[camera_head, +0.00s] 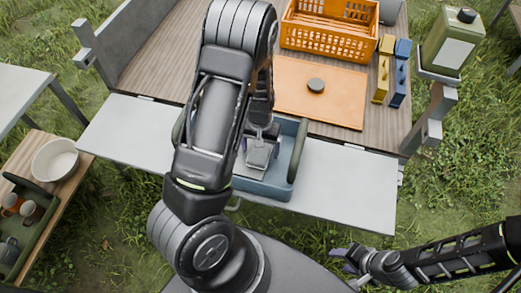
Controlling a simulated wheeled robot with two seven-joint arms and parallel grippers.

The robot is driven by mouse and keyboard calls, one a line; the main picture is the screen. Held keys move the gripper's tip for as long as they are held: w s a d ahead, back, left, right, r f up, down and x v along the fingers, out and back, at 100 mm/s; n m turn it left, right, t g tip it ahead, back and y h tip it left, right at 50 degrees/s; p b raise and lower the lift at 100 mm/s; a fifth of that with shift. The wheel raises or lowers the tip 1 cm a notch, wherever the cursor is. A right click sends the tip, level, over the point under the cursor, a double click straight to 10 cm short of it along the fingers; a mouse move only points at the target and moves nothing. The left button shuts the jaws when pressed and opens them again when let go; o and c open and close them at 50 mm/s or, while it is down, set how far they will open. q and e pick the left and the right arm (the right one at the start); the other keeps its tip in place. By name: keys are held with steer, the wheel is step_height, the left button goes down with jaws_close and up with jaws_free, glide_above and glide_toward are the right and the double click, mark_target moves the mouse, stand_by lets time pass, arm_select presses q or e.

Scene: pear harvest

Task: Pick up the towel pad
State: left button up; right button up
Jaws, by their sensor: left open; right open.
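I cannot make out the towel pad with certainty. A blue tray (291,128) with dark green long sides sits on the pale ledge, partly hidden behind my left arm. My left gripper (261,147) is open and points down over the inside of this tray. A light grey piece (258,157) shows at its fingertips; I cannot tell whether it is a separate object or whether they touch. My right gripper (346,257) is open and empty, low at the right over the grass, well away from the tray.
An orange crate (328,43) and a flat orange board (290,98) with a dark round piece (316,85) lie on the wooden bed. Yellow (381,78) and blue (400,82) items and a green canister (454,42) stand at the right. The ledge's right side (350,185) is clear.

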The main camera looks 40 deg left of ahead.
arm_select(q)
steer(key=shift+c, duration=0.5)
steer(key=c, duration=1.4)
steer(key=shift+o, duration=0.2)
step_height(320, 180, up, 10)
steer(key=shift+r+p, duration=0.1)
steer(key=shift+p, duration=0.25)
